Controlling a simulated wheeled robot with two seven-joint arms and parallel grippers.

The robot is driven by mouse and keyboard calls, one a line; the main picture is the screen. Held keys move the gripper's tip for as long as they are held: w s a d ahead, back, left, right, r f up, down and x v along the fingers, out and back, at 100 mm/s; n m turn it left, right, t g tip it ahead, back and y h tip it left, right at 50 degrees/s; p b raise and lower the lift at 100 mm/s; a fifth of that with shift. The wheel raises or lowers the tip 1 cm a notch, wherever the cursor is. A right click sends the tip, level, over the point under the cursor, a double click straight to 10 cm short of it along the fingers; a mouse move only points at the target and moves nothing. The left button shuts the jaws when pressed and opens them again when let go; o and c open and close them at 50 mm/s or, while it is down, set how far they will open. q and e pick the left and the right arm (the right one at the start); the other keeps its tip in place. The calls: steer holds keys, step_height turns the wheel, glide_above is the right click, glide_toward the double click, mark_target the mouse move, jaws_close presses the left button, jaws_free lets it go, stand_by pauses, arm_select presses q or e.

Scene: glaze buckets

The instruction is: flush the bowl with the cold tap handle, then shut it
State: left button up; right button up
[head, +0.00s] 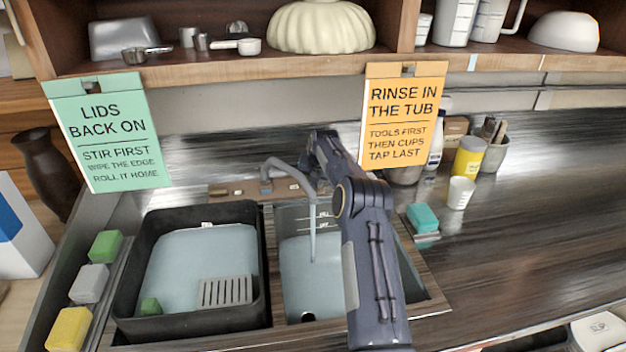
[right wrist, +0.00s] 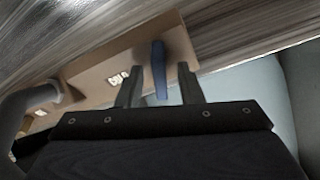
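The sink bowl (head: 300,272) is the pale basin right of the black tub. The grey tap (head: 277,163) arches over it, and a water stream (head: 313,238) falls into it. In the right wrist view, the blue tap handle (right wrist: 158,58) stands on a tan strip. My right gripper (right wrist: 160,72) is open, with one finger on each side of the handle and gaps visible on both sides. In the head view my right arm reaches up behind the bowl, and its fingertips are hidden. My left gripper is out of view.
A black tub (head: 262,300) with a grate and a green block stands left of the bowl. Sponges (head: 90,285) line the left edge. An orange sign (head: 402,115) hangs from the shelf close to my right arm. A teal sponge (head: 422,217) and white cup (head: 460,192) stand right.

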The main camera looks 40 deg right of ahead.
steer(key=shift+c, duration=0.3)
jaws_close()
steer(key=m+b, duration=0.1)
steer(key=m, duration=0.2)
steer(key=shift+f+b, duration=0.1)
steer(key=shift+b, duration=0.2)
steer(key=m+t+b, duration=0.1)
steer(key=m+b, duration=0.1)
steer(key=m, duration=0.1)
steer(key=shift+s+d+f+m+y, duration=0.1)
steer(key=shift+m+y, duration=0.2)
steer(key=m+t+b, duration=0.1)
steer(key=m+b, duration=0.2)
steer(key=m, duration=0.1)
steer(key=shift+m+t+b, duration=0.3)
steer(key=shift+m+b, duration=0.5)
steer(key=shift+m, duration=0.4)
